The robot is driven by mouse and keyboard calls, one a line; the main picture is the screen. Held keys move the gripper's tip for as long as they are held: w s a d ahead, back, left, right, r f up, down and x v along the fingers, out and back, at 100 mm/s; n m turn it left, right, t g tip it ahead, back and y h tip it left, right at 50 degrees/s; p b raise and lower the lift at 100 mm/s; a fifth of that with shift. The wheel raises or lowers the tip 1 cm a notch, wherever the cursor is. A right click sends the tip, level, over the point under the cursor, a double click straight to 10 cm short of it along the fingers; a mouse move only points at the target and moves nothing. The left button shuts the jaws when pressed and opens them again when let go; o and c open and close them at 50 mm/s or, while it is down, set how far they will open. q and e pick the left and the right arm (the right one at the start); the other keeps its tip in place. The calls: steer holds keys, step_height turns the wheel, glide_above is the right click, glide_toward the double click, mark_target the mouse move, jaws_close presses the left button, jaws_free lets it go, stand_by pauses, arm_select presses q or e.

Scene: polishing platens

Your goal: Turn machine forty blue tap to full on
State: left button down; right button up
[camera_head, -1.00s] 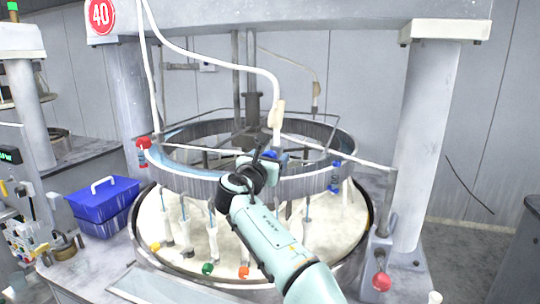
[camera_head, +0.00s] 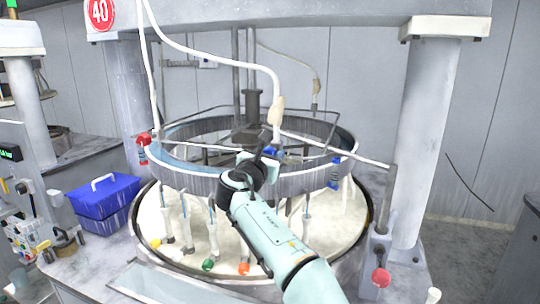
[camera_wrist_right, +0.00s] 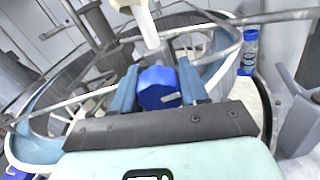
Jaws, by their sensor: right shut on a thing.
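The blue tap (camera_head: 271,152) sits on the near side of the big ring of the machine marked with a red 40 sign (camera_head: 100,14). In the right wrist view the tap's blue knob (camera_wrist_right: 158,88) lies between the two fingers of my right gripper (camera_wrist_right: 160,92), below a white hose end. My right gripper (camera_head: 262,158) is shut on the tap and partly hides it in the head view. How far the tap is turned cannot be told. My left gripper is in neither view.
The ring (camera_head: 205,186) stands over a pale round platen (camera_head: 165,215). A white hose (camera_head: 215,60) hangs down close to my gripper. A red-topped fitting (camera_head: 143,141) is at the ring's left. A blue box (camera_head: 105,208) stands at left, a grey column (camera_head: 425,130) at right.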

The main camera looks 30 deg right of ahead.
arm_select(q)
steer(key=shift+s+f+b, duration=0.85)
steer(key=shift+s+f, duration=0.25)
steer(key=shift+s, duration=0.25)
arm_select(e)
steer(key=shift+w+a+m, duration=0.1)
steer(key=shift+m, duration=9.3)
steer(key=shift+r, duration=0.1)
steer(key=o, duration=1.1)
steer(key=shift+c, duration=0.2)
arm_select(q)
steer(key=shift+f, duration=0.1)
arm_select(e)
steer(key=shift+a, duration=0.25)
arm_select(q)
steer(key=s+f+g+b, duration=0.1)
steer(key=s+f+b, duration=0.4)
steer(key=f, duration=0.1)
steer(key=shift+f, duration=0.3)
arm_select(e)
steer(key=v, duration=1.3)
